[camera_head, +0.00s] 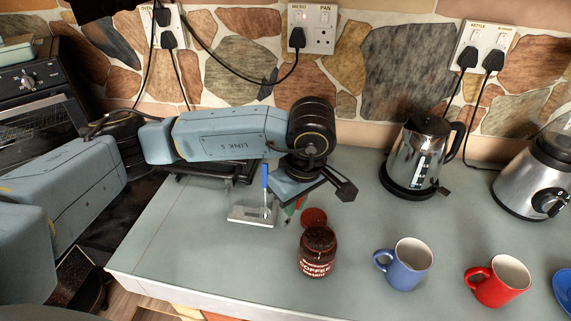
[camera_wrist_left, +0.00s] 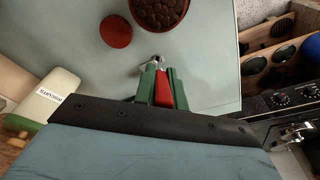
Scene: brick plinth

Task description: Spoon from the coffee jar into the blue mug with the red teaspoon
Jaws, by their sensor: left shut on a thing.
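My left gripper (camera_head: 292,206) is behind and left of the coffee jar, pointing down. In the left wrist view its green fingers (camera_wrist_left: 157,86) are shut on the red handle of the teaspoon (camera_wrist_left: 164,88); a bit of its metal shows just past the fingertips. The spoon is mostly hidden in the head view. The coffee jar (camera_head: 318,254) stands open and upright, dark granules inside (camera_wrist_left: 158,10). The spoon is apart from it in the wrist view. The blue mug (camera_head: 405,265) stands upright to the jar's right. My right gripper is not in view.
A red lid (camera_head: 314,217) lies behind the jar. A red mug (camera_head: 499,282), blue plate (camera_head: 564,288), kettle (camera_head: 421,157) and blender (camera_head: 538,178) are right. The counter front left is clear.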

